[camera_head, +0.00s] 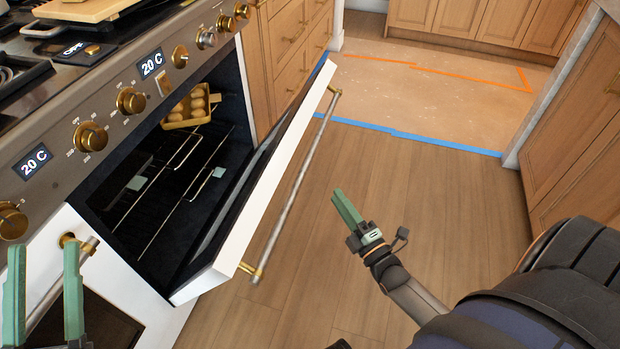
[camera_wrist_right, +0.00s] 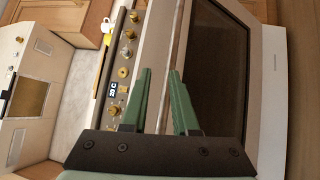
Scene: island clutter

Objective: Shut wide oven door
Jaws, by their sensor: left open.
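The wide oven door (camera_head: 231,248) is white and hangs partly open, tilted outward from the oven, with a long metal bar handle (camera_head: 297,187) on its outer side. The right wrist view shows an oven door with a dark window (camera_wrist_right: 219,60). My right gripper (camera_head: 337,194) is over the floor to the right of the handle, apart from it. Its two green fingers show a gap in the right wrist view (camera_wrist_right: 161,73), with nothing between them. My left gripper (camera_head: 44,250) is open and empty at the lower left, in front of the smaller oven's front.
Inside the oven are wire racks (camera_head: 190,165) and a yellow tray (camera_head: 178,124) with round, light-brown items. Knobs (camera_head: 131,101) line the panel above. Drawers (camera_head: 290,50) stand beyond the door. The wooden floor (camera_head: 420,190) to the right is clear.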

